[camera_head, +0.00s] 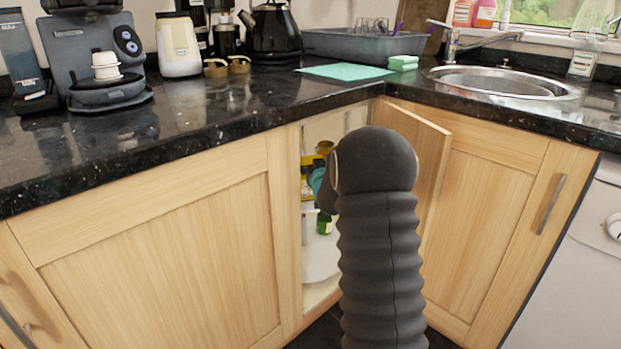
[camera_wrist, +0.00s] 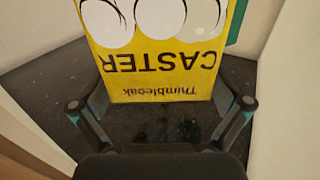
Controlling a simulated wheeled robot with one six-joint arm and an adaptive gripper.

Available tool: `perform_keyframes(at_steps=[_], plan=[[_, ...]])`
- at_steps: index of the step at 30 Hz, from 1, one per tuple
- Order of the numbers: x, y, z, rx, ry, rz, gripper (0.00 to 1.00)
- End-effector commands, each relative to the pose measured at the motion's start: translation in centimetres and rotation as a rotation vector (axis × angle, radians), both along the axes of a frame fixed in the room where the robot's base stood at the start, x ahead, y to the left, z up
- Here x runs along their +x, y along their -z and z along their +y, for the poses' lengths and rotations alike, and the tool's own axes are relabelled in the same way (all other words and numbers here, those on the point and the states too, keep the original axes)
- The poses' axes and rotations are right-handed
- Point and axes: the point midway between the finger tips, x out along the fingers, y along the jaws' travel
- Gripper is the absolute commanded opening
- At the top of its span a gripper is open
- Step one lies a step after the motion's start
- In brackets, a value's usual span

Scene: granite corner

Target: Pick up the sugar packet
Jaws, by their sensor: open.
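The sugar packet (camera_wrist: 161,62) is yellow, with white round shapes and the words "CASTER" and "Thimbleoak" upside down in the wrist view. My gripper (camera_wrist: 161,104) is open there, with one finger at each side of the packet's lower picture edge. Gaps show between the fingers and the packet, so I see no grip on it. In the head view my dark ribbed arm reaches into the open corner cupboard and hides most of my gripper. A yellow thing (camera_head: 314,161) shows there beside the arm; I cannot tell if it is the same packet.
The cupboard door (camera_head: 432,160) stands open to the right of my arm. A white round shelf (camera_head: 320,258) and a green bottle (camera_head: 324,222) show inside. The granite worktop (camera_head: 225,105) overhangs the opening. A green strip (camera_wrist: 237,22) shows behind the packet, with pale walls around.

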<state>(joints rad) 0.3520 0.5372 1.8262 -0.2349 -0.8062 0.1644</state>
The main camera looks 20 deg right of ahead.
Motion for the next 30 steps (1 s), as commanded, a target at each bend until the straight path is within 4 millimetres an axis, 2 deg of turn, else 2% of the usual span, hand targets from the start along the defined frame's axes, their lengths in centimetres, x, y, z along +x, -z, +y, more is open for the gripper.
perform_keyframes(at_steps=[8, 15, 18, 26, 30], plan=[[0.3, 0.0, 0.0, 0.0, 0.0, 0.0, 1.0], [0.3, 0.0, 0.0, 0.0, 0.0, 0.0, 0.4], [0.3, -0.2, 0.0, -0.002, 0.0, -0.004, 0.17], [0.3, -0.5, 0.0, -0.002, -0.001, -0.005, 0.17], [0.3, -2.0, 0.0, -0.003, -0.001, -0.007, 0.17]])
